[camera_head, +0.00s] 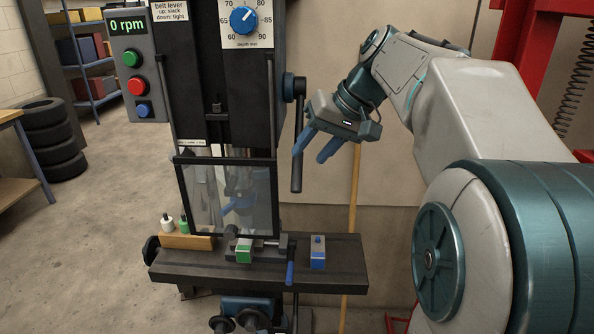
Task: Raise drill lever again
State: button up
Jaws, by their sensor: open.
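The drill lever (297,172) is a dark bar on the right side of the drill press (225,75). It hangs almost straight down from a blue hub (289,86). The other finger is to the right of the lever. Nothing shows between the fingers.
A clear guard (205,200) covers the drill's front. The drill table (335,248) holds a green-marked block (244,251) and a blue-marked block (318,252). The control box (137,65) reads 0 rpm. A red frame (530,50) stands behind my arm at right.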

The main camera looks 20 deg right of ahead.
aim_at(300, 166)
jog(key=x, duration=0.6)
jog(key=shift+w+a+f, duration=0.1)
jog(key=shift+f, duration=0.15)
grip_shut()
